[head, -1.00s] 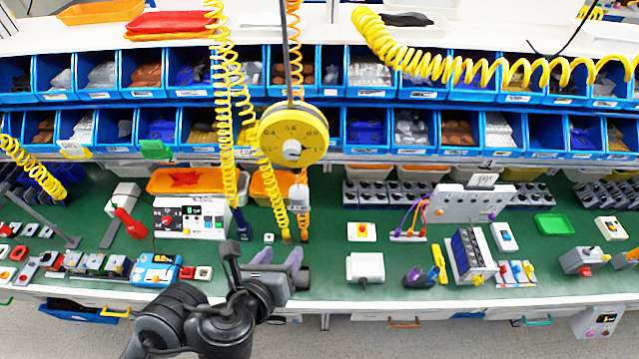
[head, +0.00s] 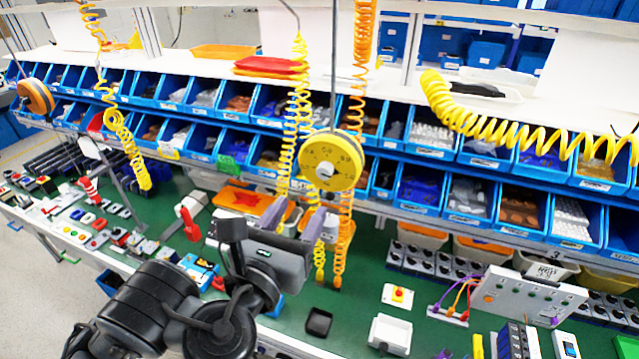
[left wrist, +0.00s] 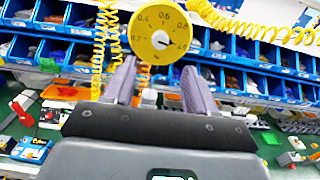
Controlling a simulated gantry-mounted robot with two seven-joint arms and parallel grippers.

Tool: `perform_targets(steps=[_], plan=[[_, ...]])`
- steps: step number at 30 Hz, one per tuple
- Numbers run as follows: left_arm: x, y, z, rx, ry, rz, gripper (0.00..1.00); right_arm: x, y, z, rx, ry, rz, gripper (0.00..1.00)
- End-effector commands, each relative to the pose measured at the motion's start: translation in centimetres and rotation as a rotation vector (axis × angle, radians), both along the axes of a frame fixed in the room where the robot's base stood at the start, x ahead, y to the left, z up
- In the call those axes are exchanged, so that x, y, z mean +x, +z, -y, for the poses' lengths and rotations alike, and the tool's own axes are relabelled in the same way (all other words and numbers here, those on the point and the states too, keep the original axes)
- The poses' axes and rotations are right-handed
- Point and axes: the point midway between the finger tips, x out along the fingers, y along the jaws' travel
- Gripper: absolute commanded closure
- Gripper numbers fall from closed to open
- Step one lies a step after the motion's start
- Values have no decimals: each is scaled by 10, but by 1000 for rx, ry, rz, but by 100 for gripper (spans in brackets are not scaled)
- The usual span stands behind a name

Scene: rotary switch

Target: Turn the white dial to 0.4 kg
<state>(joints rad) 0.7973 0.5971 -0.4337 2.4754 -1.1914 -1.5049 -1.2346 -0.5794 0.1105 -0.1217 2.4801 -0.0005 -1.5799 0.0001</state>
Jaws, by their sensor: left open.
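A round yellow scale disc (head: 330,160) hangs on a rod above the bench, with the white dial (head: 325,170) at its centre. The left wrist view shows the disc (left wrist: 150,22) face-on with its numbers, and the white dial (left wrist: 160,40) bears a dark pointer toward the lower right. My left gripper (head: 313,218) is open below the disc, its two purple-grey fingers pointing up toward it. In the left wrist view, the fingers (left wrist: 160,80) are apart, on either side of and below the dial, with nothing between them. My right gripper is out of view.
Coiled yellow hoses (head: 296,130) hang just left of the disc, and an orange coil (head: 345,225) hangs behind and below it. Rows of blue bins (head: 440,137) stand behind. The green bench (head: 350,300) below holds a white box (head: 390,334) and many small parts.

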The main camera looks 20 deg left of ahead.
Motion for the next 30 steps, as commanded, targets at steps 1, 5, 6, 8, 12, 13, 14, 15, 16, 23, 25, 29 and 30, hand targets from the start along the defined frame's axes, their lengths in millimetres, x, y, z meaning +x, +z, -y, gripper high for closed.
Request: perform_targets(steps=[1, 5, 6, 8, 12, 13, 14, 15, 16, 23, 25, 29, 30], plan=[[5, -3, -1, 1, 2, 1, 44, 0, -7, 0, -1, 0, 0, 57], [20, -4, -1, -1, 4, 2, 44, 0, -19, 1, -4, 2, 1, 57], [25, -5, -1, -2, 2, 2, 44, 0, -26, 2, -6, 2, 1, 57], [34, -6, -1, -1, 3, 2, 44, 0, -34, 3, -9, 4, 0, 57], [52, -6, -2, -1, 3, 1, 44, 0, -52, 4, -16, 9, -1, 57], [56, -7, -2, -1, 3, 0, 44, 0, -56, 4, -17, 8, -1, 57], [60, -6, -2, -1, 3, 0, 44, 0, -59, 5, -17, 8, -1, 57], [64, -6, -2, -2, 2, 0, 44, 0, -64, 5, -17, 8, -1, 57], [68, -6, -2, -2, 3, 0, 44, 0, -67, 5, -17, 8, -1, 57], [89, -4, -1, -2, 1, -3, 44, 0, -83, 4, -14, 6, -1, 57], [93, -3, -2, -2, 1, -2, 44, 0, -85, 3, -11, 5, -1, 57], [97, -2, -2, -2, 1, -3, 44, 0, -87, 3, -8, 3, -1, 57], [98, -1, -2, -2, 1, -3, 44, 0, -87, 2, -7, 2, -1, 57]])
